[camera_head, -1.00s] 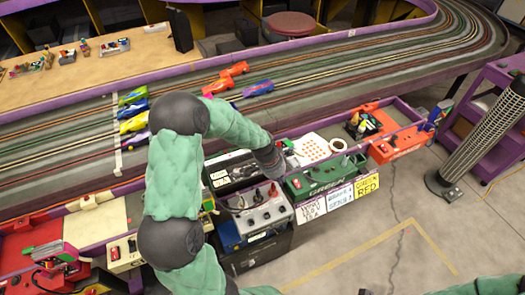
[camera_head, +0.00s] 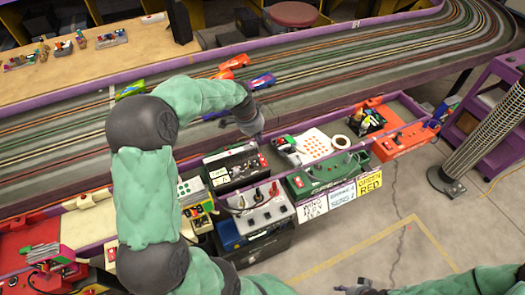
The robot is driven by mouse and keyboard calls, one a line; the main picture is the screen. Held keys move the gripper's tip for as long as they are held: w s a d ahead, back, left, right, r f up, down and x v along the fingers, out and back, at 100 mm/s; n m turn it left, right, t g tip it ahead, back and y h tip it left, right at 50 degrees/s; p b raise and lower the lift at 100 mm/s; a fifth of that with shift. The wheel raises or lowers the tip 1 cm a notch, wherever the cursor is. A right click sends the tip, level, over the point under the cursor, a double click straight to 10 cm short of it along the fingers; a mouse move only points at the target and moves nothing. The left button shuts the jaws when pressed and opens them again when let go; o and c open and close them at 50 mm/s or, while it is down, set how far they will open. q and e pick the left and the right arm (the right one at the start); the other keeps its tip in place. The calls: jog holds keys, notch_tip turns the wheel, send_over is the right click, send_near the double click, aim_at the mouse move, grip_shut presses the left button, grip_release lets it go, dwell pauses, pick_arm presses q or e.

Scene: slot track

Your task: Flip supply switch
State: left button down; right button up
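A grey power supply box (camera_head: 262,214) with cables and red and black knobs on its top panel stands in the trackside tray at centre. A small red part (camera_head: 274,189), possibly a switch, sits at its upper right. My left gripper (camera_head: 257,127) is above and behind the box, over the track edge, apart from it and pointing down. Its fingers are small and dark, so their opening cannot be told. My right gripper (camera_head: 358,287) is low at the bottom edge, over the floor, far from the box; its fingers are unclear.
A black box (camera_head: 222,180) with a white label stands behind the supply. A green box (camera_head: 318,184) is to its right, with a dotted white board (camera_head: 312,147) behind. Slot cars (camera_head: 262,80) sit on the track.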

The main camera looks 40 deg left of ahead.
aim_at(263, 159)
pick_arm(q)
jog(key=b+x, duration=0.1)
jog(key=x, duration=0.3)
jog(key=b+x, duration=0.2)
jog(key=x, duration=0.2)
jog(key=b+x, duration=0.1)
jog(key=x, duration=0.3)
jog(key=shift+s+a+f+b, duration=0.2)
jog(key=shift+a+f+b, duration=0.15)
jog(key=shift+f, duration=0.2)
jog(key=shift+w+f, duration=0.1)
jog(key=shift+f, duration=0.35)
jog(key=shift+a, duration=0.1)
jog(key=shift+a+f+g+h+p, duration=0.2)
jog(key=shift+f+g+h+p, duration=0.1)
jog(key=shift+h+p, duration=0.1)
jog(key=shift+w+f, duration=0.1)
jog(key=shift+f, duration=0.05)
jog(key=shift+d, duration=0.2)
